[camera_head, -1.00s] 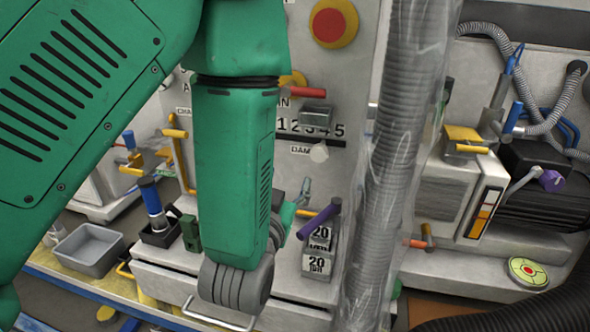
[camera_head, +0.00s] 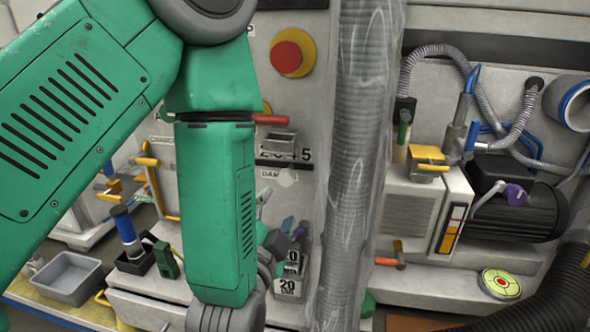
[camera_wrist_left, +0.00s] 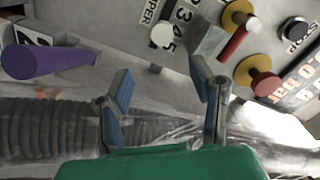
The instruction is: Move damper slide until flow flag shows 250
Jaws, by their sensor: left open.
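The damper slide (camera_head: 279,141) is a grey block over a numbered scale (camera_head: 285,156) on the grey panel, with a white round knob (camera_head: 288,178) just below. In the wrist view the slide (camera_wrist_left: 208,40) and knob (camera_wrist_left: 163,36) lie beyond the fingertips. My left gripper (camera_head: 277,213) is below the knob, partly hidden behind my green arm. In the wrist view it (camera_wrist_left: 163,84) is open with nothing between its fingers. I cannot make out a flow flag reading 250. My right gripper is not in view.
A plastic-wrapped grey hose (camera_head: 352,160) stands just right of the scale. A red handle (camera_head: 271,119) and red button (camera_head: 287,56) are above. A purple handle (camera_wrist_left: 45,62) shows in the wrist view. Weights marked 20 (camera_head: 288,286) stand below. A gauge with orange (camera_head: 448,236) is at right.

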